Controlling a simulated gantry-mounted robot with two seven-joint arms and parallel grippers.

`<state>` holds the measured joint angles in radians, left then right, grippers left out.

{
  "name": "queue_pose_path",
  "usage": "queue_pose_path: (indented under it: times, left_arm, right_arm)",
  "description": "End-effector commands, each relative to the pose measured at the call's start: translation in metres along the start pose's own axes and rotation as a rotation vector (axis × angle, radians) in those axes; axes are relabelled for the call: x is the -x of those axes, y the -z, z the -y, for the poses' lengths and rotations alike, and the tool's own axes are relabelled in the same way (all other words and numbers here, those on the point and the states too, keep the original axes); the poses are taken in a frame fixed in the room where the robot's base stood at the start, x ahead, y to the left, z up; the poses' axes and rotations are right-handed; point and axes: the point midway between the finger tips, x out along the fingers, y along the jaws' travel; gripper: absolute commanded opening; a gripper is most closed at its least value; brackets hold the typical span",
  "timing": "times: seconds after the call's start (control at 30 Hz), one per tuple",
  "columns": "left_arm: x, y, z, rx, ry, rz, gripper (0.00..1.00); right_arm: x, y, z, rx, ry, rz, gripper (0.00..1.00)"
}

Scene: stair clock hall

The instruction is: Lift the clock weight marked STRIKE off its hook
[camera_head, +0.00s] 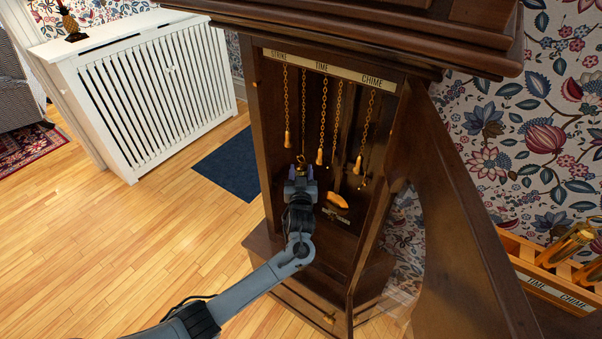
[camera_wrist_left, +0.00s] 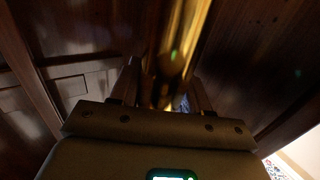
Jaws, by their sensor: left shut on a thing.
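The STRIKE label (camera_head: 279,55) is at the left end of the strip inside the open clock case. A chain (camera_head: 303,105) under that side hangs down to a hook (camera_head: 301,158) just above my left gripper (camera_head: 300,182). In the left wrist view, a shiny brass cylinder, the clock weight (camera_wrist_left: 180,40), stands between the fingers of my left gripper (camera_wrist_left: 167,98), which is shut on it. In the head view my gripper hides most of the weight. I cannot tell whether the weight still bears on the hook. My right gripper is not in view.
Other chains hang close by, one TIME chain ending in a brass bob (camera_head: 320,157), one CHIME chain likewise (camera_head: 358,165). An orange-gold piece (camera_head: 337,201) is low in the case. The open door (camera_head: 455,200) stands right. A rack (camera_head: 540,274) beyond holds brass weights.

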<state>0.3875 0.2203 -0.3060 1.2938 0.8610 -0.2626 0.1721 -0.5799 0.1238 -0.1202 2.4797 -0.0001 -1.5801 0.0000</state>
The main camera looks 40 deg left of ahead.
Motion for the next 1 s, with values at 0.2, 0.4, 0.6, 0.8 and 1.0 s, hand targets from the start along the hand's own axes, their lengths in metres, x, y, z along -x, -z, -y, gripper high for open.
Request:
queue_pose_path:
  times: [0.2, 0.4, 0.6, 0.8, 1.0]
  left_arm:
    - [0.0000, 0.0005, -0.0001, 0.000, 0.000, -0.001, 0.00]
    - [0.0002, -0.0004, 0.0000, -0.001, 0.000, 0.001, 0.00]
    - [0.0002, 0.0004, 0.0000, -0.001, 0.000, 0.002, 0.00]
    - [0.0002, 0.0035, -0.0002, -0.001, -0.001, 0.002, 0.00]
    - [-0.0001, 0.0079, -0.0005, 0.000, -0.001, 0.000, 0.00]
  right_arm:
    - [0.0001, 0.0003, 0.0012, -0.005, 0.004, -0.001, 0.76]
    - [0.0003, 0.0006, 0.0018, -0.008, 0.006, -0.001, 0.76]
    - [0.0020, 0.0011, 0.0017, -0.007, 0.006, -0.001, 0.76]
    - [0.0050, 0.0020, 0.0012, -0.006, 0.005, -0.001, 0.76]
    - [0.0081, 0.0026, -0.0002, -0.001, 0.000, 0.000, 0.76]
